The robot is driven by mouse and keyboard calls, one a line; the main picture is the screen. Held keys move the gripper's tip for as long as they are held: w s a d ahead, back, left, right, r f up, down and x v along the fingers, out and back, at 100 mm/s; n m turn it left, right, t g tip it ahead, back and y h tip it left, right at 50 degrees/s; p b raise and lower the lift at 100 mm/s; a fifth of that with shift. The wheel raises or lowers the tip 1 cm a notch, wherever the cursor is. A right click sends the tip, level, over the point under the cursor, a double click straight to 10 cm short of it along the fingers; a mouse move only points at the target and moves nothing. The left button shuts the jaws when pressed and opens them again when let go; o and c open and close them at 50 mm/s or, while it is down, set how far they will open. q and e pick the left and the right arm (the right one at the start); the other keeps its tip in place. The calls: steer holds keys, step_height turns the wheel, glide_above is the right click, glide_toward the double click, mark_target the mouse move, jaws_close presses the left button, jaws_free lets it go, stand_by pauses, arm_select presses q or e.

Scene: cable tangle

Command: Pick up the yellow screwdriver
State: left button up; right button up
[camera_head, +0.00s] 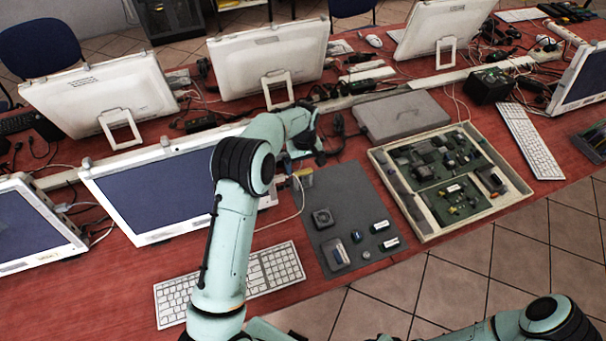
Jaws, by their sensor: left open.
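My left arm reaches up over the red table, and my left gripper (307,155) points down behind the grey mat, beside the right edge of a white monitor. The gripper is open; its fingertips are small and partly hidden by my wrist. Just below it lies a small yellowish piece (304,172) among cables, which may be part of the yellow screwdriver; its full shape is too small and covered to tell. I cannot tell whether the fingers touch it. My right arm shows only at the bottom right, and its gripper is out of view.
The grey mat (335,190) holds several small parts. A white-rimmed tray (427,228) of circuit boards and a closed grey case (400,116) lie to the right. A white monitor (150,192) and keyboard (275,268) crowd the left. Loose cables run around the gripper.

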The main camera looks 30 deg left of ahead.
mark_target(303, 171)
arm_select(q)
steer(key=f, duration=0.4)
steer(key=shift+s+a+f, duration=0.1)
steer(key=shift+s, duration=0.1)
steer(key=c, duration=1.2)
steer(key=shift+o, duration=0.2)
step_height(303, 171, up, 20)
steer(key=p, duration=0.1)
steer(key=shift+p, duration=0.4)
arm_select(e)
steer(key=shift+w+r, duration=1.2)
